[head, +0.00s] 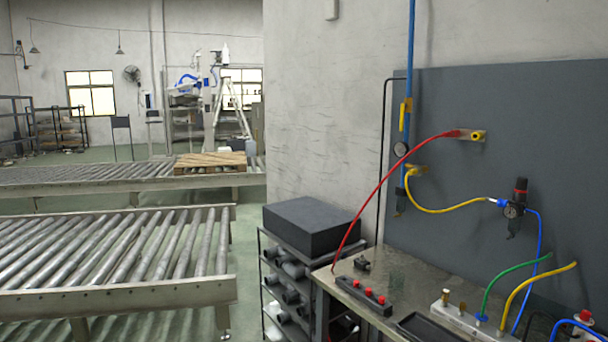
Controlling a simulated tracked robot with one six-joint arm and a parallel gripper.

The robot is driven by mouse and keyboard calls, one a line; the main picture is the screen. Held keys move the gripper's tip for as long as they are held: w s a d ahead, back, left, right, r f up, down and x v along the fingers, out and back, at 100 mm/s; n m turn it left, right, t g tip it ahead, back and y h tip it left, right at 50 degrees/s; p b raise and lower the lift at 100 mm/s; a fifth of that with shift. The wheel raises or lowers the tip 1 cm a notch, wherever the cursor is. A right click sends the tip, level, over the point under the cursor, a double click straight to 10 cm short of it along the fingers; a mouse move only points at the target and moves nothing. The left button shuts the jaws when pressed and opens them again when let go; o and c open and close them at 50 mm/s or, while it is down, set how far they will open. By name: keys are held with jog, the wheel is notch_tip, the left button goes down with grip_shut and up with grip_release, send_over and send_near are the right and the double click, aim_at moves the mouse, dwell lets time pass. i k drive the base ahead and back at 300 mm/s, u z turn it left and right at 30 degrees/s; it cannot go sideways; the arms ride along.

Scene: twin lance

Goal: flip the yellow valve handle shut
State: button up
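The yellow valve handle (403,114) is on the blue vertical pipe (410,45) in front of the dark grey panel (560,110), right of the middle in the head view. The handle looks upright, roughly in line with the pipe. My gripper is not in view, and nothing covers the handle.
A red hose (378,191) arcs from a brass fitting down to the workbench (395,268). A yellow hose (440,210) runs to a regulator (515,205). Left are a black block (311,226) on a rack and roller conveyors (110,295).

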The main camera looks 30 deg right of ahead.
aim_at(404, 105)
jog(key=i, duration=0.95)
jog(key=z, duration=0.25)
